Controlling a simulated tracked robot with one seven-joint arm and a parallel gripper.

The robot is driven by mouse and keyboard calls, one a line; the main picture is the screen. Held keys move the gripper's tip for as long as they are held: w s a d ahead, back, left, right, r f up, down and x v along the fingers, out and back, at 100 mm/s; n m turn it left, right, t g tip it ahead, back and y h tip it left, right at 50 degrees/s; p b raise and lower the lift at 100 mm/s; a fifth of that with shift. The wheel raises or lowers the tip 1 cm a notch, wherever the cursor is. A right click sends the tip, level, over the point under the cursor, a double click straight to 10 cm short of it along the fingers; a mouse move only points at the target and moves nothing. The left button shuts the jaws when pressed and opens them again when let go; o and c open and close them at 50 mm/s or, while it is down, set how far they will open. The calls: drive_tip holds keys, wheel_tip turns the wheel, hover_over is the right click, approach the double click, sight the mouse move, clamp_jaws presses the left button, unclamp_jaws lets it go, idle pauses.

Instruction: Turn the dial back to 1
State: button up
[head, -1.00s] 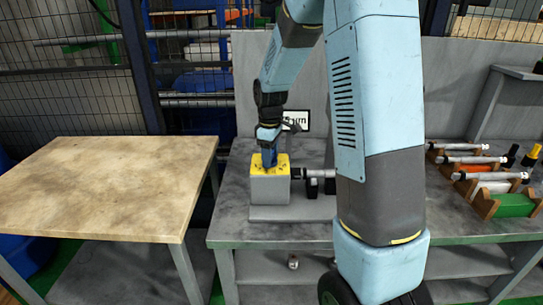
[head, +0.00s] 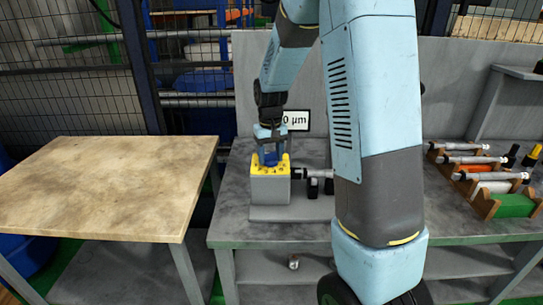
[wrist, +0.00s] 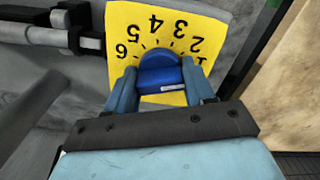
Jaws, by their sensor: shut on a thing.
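The blue dial knob (wrist: 160,72) sits on a yellow plate (wrist: 150,10) with the numbers 1 to 6, upside down in the wrist view. The 1 is at the right, partly covered by a finger. My gripper (wrist: 157,82) is shut on the knob, one finger on each side. A small white mark shows on the knob's near side; I cannot tell which number the knob points to. In the head view my gripper (head: 271,156) comes down from above onto the yellow-topped grey box (head: 270,189).
A small display (head: 296,120) behind the box reads "0 µm", its left part hidden by my arm. Racks with measuring tools (head: 490,205) are at the right. A bare wooden table (head: 110,185) is at the left.

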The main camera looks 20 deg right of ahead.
sight(271, 153)
drive_tip(key=shift+s+f+m, duration=0.1)
drive_tip(key=shift+s+m, duration=0.05)
drive_tip(key=shift+m, duration=0.45)
drive_tip(key=o, duration=1)
drive_tip(key=shift+r, duration=0.2)
drive_tip(key=shift+r, duration=0.3)
wheel_tip(271, 153, up, 13)
